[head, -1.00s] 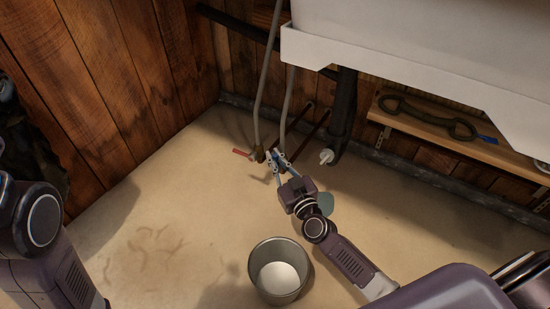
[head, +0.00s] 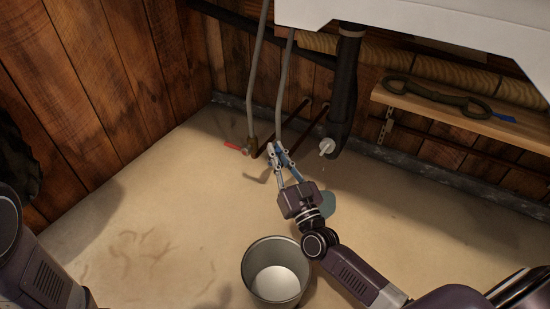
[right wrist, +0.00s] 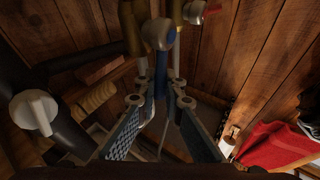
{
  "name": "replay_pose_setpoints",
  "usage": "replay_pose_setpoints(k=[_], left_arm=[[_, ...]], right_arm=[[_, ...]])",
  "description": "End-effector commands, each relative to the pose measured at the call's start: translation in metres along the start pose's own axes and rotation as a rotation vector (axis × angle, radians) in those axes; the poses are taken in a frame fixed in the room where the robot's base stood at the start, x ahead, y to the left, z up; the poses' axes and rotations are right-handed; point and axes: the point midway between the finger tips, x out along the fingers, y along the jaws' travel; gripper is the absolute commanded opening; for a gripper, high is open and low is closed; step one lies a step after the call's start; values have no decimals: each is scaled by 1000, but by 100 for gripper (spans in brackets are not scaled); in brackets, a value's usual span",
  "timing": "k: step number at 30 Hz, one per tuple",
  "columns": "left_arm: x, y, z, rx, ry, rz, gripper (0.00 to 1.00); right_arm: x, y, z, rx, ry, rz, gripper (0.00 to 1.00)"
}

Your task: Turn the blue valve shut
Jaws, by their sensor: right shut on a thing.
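The blue valve's lever (head: 284,157) is at the lower end of the right grey pipe, low by the back wall. In the right wrist view the lever (right wrist: 161,82) points from its round metal hub down between my fingers. My right gripper (head: 279,152) is shut on the lever; its two fingers also show in the right wrist view (right wrist: 161,101), one on each side of it. The lever's grip end is partly hidden by the fingers. My left arm is at the left edge of the head view, its gripper out of sight.
A red-handled valve (head: 234,147) is close on the left. A white knob (head: 326,147) sits on the black drain pipe (head: 347,90), above a small puddle (head: 326,204). A metal bucket (head: 275,273) stands by my right forearm. A shelf (head: 440,108) is at the right.

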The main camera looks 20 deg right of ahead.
Motion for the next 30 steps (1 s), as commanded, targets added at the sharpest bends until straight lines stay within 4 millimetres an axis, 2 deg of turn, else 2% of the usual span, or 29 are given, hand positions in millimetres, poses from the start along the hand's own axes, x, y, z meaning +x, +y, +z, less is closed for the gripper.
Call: replay_pose_setpoints(k=[9, 10, 12, 22, 26, 30], left_arm=[[-1, 0, 0, 0, 1, 1, 40], [-1, 0, 0, 0, 1, 1, 40], [-1, 0, 0, 0, 1, 1, 40], [-2, -1, 1, 0, -5, -2, 40], [-1, 0, 1, 0, -3, -1, 40], [-1, 0, 0, 0, -2, -1, 40]], right_arm=[[-1, 0, 1, 4, 1, 0, 0], [-1, 0, 1, 4, 1, -1, 9], [-1, 0, 1, 4, 1, 0, 17], [-3, 0, 1, 3, 2, 0, 17], [-16, 0, 2, 3, 0, 0, 17], [-43, 0, 3, 4, -3, 1, 17]])
